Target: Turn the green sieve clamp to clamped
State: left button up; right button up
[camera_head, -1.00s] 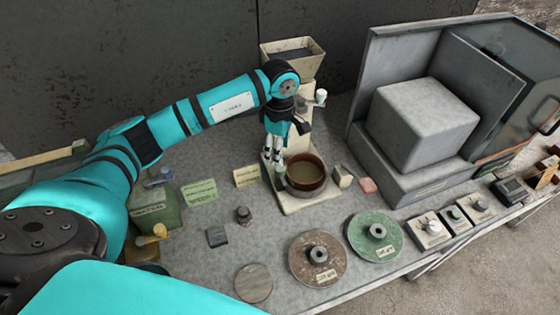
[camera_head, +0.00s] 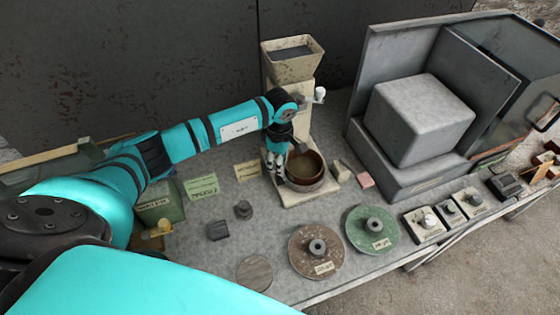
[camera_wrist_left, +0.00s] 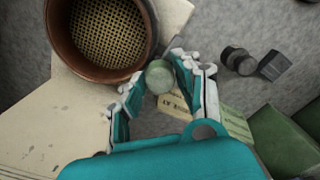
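The green sieve clamp (camera_wrist_left: 160,77) is a short round knob beside the brown-rimmed sieve (camera_wrist_left: 140,60) in the left wrist view. In the head view the sieve (camera_head: 305,170) stands on a cream base, and the gripper hides most or all of the clamp. My left gripper (camera_wrist_left: 158,68) points down with its fingers spread, one on each side of the clamp. Small gaps seem to remain between fingers and knob. The left gripper (camera_head: 276,168) also shows at the sieve's left edge in the head view. My right gripper is out of view.
A cream hopper machine (camera_head: 292,70) rises behind the sieve. A brown disc (camera_head: 305,262) and a green disc (camera_head: 357,234) lie in front. A large grey block (camera_head: 420,115) stands right. Dark weights (camera_head: 243,210) and paper labels (camera_head: 247,169) lie left of the sieve.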

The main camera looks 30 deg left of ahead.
pick_arm(q)
grip_shut()
jog(key=n+b, duration=0.2)
jog(key=n, duration=0.1)
jog(key=shift+f+b, duration=0.2)
jog(key=shift+b, duration=0.2)
jog(key=n+b, duration=0.3)
jog(key=n, duration=0.2)
jog(key=n+b, duration=0.2)
jog(key=n, duration=0.3)
jog(key=shift+r, duration=0.1)
jog(key=shift+r+n+b, duration=0.1)
jog(key=shift+n+b, duration=0.95)
jog(key=shift+n, duration=1.45)
